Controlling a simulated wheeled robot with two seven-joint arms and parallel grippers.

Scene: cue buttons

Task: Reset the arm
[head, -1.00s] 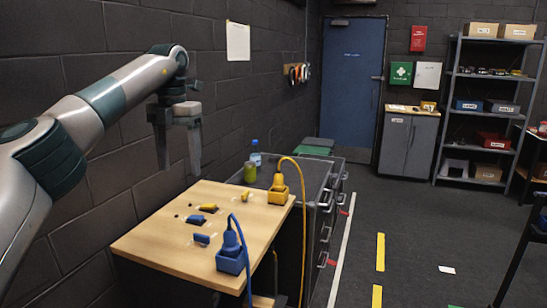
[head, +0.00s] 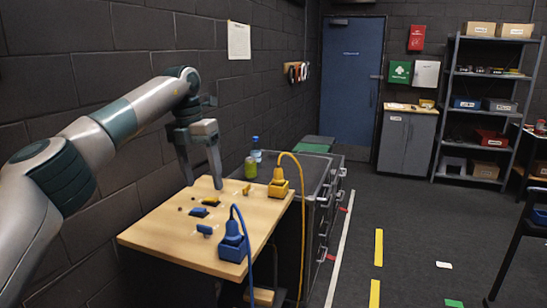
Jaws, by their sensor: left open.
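My left arm comes in from the left of the head view. Its left gripper (head: 203,181) is open and empty, with its fingers pointing down over the back left part of the wooden board (head: 185,247). The board carries a yellow piece (head: 211,201) and a blue piece (head: 199,212) at dark slots, another blue piece (head: 205,230), and a small yellow piece (head: 246,189). A blue plug block (head: 233,245) with a blue cable and a yellow plug block (head: 278,185) with a yellow cable stand along the right side. My right gripper is not in view.
A green jar (head: 251,168) and a blue bottle (head: 256,149) stand on the grey cabinet (head: 318,172) behind the board. A dark block wall (head: 100,60) runs close along the left. The floor (head: 410,230) to the right is mostly clear.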

